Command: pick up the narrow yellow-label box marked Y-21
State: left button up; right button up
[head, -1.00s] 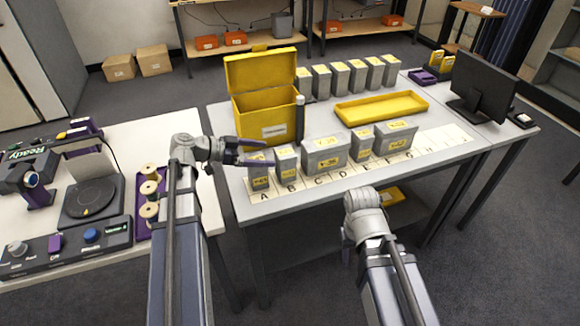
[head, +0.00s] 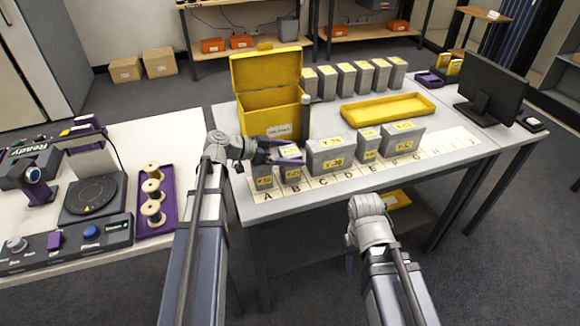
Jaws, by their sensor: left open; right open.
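A row of grey boxes with yellow labels stands along the front of the grey table. Narrow ones stand at A (head: 264,183), at B (head: 291,176) and near E (head: 368,153). The label print is too small to read surely, so I cannot tell which is Y-21. My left gripper (head: 289,155) is open at the tops of the A and B boxes, its purple fingers pointing right and partly covering the B box; contact is unclear. My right gripper (head: 350,261) is low in front of the table, mostly hidden by its own arm.
Wide grey boxes stand at C–D (head: 325,160) and F–G (head: 400,146). An open yellow box (head: 268,122) and a dark upright cylinder (head: 305,116) stand behind. A yellow tray (head: 388,108), more grey boxes (head: 345,82) and a monitor (head: 490,88) are further back.

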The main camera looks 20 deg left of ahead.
pick_arm(q)
jog(key=c, duration=1.5)
